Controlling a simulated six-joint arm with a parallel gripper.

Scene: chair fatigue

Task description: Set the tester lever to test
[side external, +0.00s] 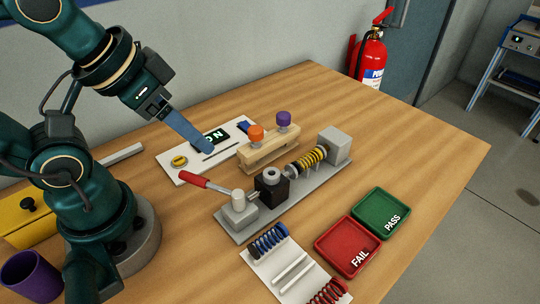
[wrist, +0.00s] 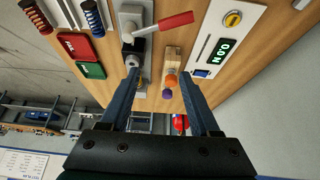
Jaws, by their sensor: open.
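The tester (side external: 240,226) is a grey base plate with a grey post and a lever with a red handle (side external: 193,180) at its left end. The handle points up and left, away from the spring. A yellow spring (side external: 308,160) sits between a black block (side external: 270,187) and a grey end block (side external: 334,147). My gripper (side external: 210,151) is above the table, behind the lever and apart from it. In the wrist view its two blue fingers (wrist: 163,75) are spread and empty, with the red handle (wrist: 176,21) beyond their tips.
A white panel (side external: 180,163) with a green display lies behind the tester. A wooden block (side external: 265,157) holds orange and purple knobs. Red FAIL (side external: 347,246) and green PASS (side external: 381,212) trays lie in front, near a white rack (side external: 284,262) of springs. Bare table is at right.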

